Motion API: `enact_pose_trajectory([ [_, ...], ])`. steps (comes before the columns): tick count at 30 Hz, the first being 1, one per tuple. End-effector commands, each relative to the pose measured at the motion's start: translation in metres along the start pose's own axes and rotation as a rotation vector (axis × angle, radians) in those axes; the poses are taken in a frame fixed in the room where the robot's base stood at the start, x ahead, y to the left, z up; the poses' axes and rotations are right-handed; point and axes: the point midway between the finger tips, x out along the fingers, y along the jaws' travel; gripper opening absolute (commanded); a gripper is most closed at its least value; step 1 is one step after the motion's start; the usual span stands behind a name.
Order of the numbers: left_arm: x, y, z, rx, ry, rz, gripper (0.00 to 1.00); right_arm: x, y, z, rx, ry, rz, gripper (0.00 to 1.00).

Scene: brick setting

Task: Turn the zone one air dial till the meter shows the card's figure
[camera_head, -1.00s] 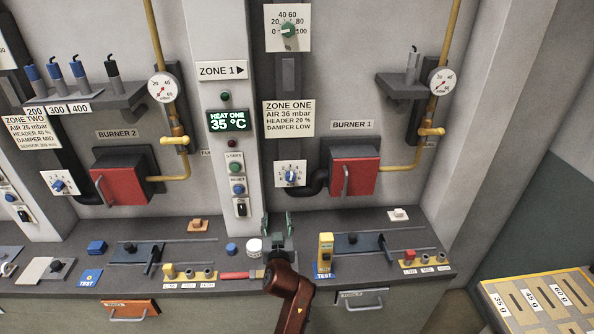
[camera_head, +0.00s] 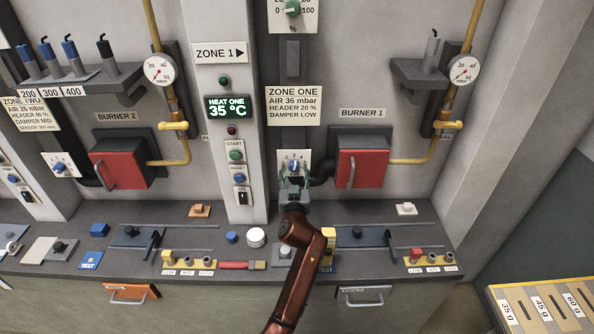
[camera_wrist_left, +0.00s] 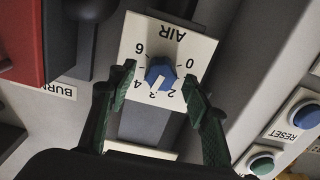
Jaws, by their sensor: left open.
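The zone one air dial (camera_head: 294,163) is a blue knob on a white plate on the wall. In the left wrist view the blue knob (camera_wrist_left: 160,73) sits in the middle; its white mark points down toward the 2 and 3. My left gripper (camera_head: 294,184) is open in front of the dial. In the wrist view its green fingertips stand on either side of the knob; I cannot tell whether they touch it. The zone one card (camera_head: 293,105) reads air 36 mbar. The round meter (camera_head: 463,70) beside burner 1 has a needle too small to read surely.
The red burner 1 door (camera_head: 361,168) with its handle stands right of the dial. The bench below holds a white jar (camera_head: 256,237), levers and a yellow block (camera_head: 329,236).

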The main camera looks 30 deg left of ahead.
Motion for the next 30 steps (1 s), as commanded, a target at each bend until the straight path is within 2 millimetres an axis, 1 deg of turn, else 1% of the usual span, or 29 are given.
enact_pose_trajectory([
  [6, 0.0001, -0.0004, -0.0001, 0.0, 0.0, 0.0, 0.45, 0.0, -0.0003, -0.0001, 0.0, 0.0, 0.0, 0.5],
  [24, -0.0001, 0.0022, -0.0002, 0.0, 0.0, 0.003, 0.04, 0.0, -0.0003, -0.0002, 0.001, 0.0, 0.0, 0.5],
  [27, -0.0002, 0.0022, -0.0006, 0.013, 0.0, 0.003, 0.04, -0.0013, -0.0003, -0.0006, 0.001, 0.001, 0.0, 0.5],
  [30, -0.0002, 0.0023, -0.0017, 0.073, 0.0, 0.002, 0.04, -0.0058, -0.0001, -0.0017, 0.001, 0.002, 0.0, 0.5],
])
